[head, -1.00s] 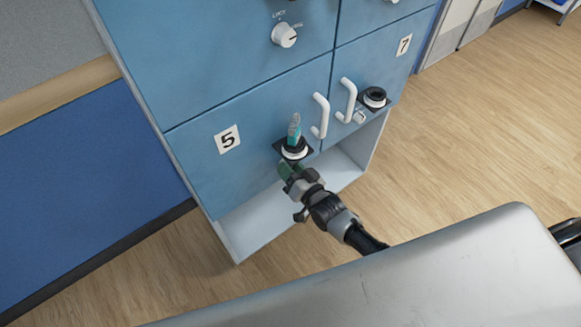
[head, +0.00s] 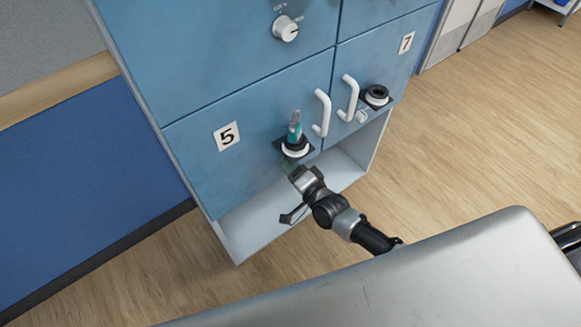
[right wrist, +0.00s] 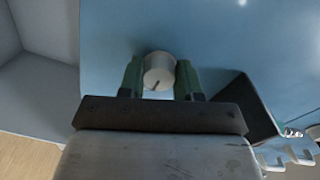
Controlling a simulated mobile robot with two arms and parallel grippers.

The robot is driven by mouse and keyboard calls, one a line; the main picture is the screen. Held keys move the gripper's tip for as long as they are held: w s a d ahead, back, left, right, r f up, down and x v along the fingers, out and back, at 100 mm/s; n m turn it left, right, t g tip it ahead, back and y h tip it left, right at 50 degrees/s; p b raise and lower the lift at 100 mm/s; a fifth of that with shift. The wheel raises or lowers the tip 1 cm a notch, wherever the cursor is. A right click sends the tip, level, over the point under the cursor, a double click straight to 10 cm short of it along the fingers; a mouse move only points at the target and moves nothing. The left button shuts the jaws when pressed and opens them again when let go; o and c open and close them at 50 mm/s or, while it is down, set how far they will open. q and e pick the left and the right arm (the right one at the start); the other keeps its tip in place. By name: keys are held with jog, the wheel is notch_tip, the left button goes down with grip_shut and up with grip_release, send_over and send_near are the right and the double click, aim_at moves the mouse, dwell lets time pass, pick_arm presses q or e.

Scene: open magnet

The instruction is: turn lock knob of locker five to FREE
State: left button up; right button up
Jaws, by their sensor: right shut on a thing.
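Locker five is the blue door with the number 5 label (head: 227,136) in the head view, at the lower left of the locker block. Its lock knob (right wrist: 159,72), a short white-grey cylinder with a dark pointer line, shows in the right wrist view. My right gripper (right wrist: 160,78) has its two green fingers on either side of the knob and is shut on it. The pointer line faces down in that view; the lock markings cannot be read. In the head view the right gripper (head: 288,166) hides the knob, below the black shelf. My left gripper is not in view.
A small black shelf (head: 279,146) on door five holds a white-and-black round holder with a teal-handled tool (head: 295,129). A white handle (head: 322,113) stands beside it. Locker seven (head: 405,43) is to the right. An open bottom ledge (head: 250,228) lies below.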

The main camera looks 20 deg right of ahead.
dwell(0.3)
jog(key=o, duration=0.9)
jog(key=v, duration=1)
jog(key=shift+s+d, duration=0.2)
jog(key=shift+s, duration=0.15)
